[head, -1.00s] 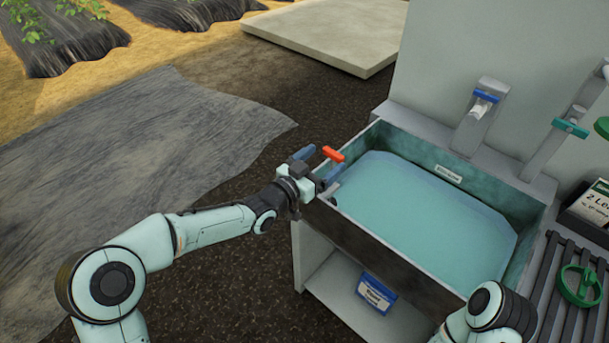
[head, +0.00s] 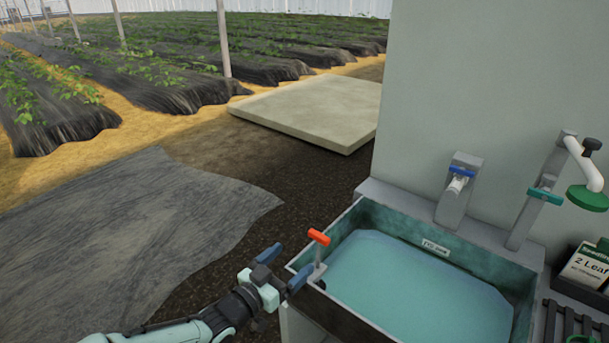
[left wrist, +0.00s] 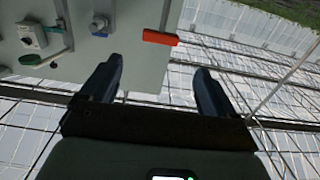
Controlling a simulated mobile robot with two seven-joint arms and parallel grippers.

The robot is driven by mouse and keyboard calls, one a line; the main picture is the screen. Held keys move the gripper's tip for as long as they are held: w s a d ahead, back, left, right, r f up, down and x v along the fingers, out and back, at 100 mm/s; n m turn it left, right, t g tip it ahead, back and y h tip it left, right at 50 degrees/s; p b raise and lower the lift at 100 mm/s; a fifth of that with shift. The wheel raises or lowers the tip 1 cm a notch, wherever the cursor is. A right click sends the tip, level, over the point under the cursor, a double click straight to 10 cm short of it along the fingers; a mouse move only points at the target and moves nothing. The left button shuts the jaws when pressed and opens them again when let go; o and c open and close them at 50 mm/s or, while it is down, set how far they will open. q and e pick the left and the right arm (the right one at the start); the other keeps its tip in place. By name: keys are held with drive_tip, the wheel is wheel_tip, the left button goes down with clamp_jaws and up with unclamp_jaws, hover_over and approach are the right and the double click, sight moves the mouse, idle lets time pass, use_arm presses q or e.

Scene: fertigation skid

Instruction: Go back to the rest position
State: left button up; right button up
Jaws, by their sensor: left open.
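My left gripper (head: 281,268) is open and empty just outside the left corner of the basin, its arm coming in from the lower left. In the left wrist view its two dark fingers (left wrist: 160,85) stand wide apart with nothing between them. A red-handled lever (head: 318,238) on a grey stem stands at the basin's left rim, close to the gripper's fingertips but apparently not held. The red handle also shows in the left wrist view (left wrist: 160,37), beyond the fingers. My right gripper is out of view.
The teal basin (head: 513,256) holds bluish water. Behind it are a blue-handled valve (head: 461,171), a green-handled valve (head: 545,195) and a spout with a green head (head: 588,198). A seed box (head: 586,265) stands at the right.

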use_arm(q)
drive_tip(key=s+a+f+n+g+y+p, duration=0.15)
drive_tip(key=s+f, duration=0.25)
drive_tip(key=f, duration=0.5)
drive_tip(key=s+a+f+n+g+y+p, duration=0.1)
drive_tip(key=s+f+n+g+y+p, duration=0.15)
drive_tip(key=f, duration=0.65)
drive_tip(key=s+a+f+n+g+y+p, duration=0.1)
drive_tip(key=s+f+n+g+p, duration=0.2)
drive_tip(key=f, duration=0.6)
drive_tip(key=s+f+n+g+p, duration=0.1)
drive_tip(key=s+f+g, duration=0.2)
drive_tip(key=s, duration=0.6)
drive_tip(key=s+a+f+n+g+y, duration=0.1)
drive_tip(key=s+f+g, duration=0.1)
drive_tip(key=s, duration=0.7)
drive_tip(key=s+a+f+n+g+y+p, duration=0.1)
drive_tip(key=s+f+n+g, duration=0.1)
drive_tip(key=s, duration=0.7)
wheel_tip(320, 180, down, 2)
drive_tip(key=shift+f+g+p, duration=0.15)
drive_tip(key=shift+g+p, duration=0.15)
drive_tip(key=shift+g, duration=0.5)
drive_tip(key=shift+w, duration=0.1)
idle(1.1)
